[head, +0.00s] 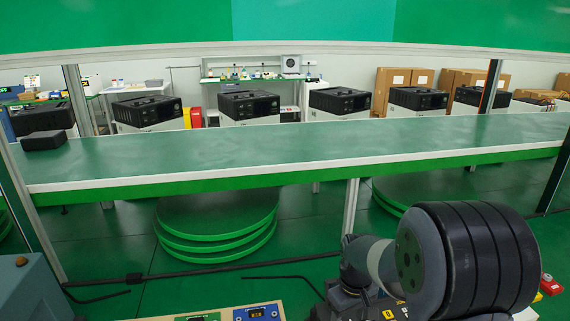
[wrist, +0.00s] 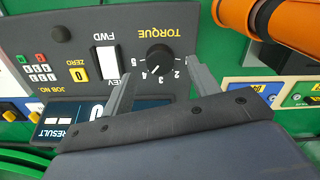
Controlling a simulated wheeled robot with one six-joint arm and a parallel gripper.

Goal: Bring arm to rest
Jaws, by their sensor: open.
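My gripper (wrist: 160,76) shows in the wrist view, open, with one grey finger on each side of the picture's middle. Nothing is held between the fingers. Beyond the fingertips is a dark control panel (wrist: 95,38), seen upside down. Its black TORQUE dial (wrist: 158,59) appears between the two fingers. I cannot tell how near the fingertips are to the panel. In the head view my arm is folded at the lower right, and the gripper is not visible there.
An orange cylinder (wrist: 283,32) lies close on the right in the wrist view. In the head view a long green table (head: 290,150) crosses the middle, bare except for a black block (head: 43,140) at its left end. Green discs (head: 215,250) are stacked beneath.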

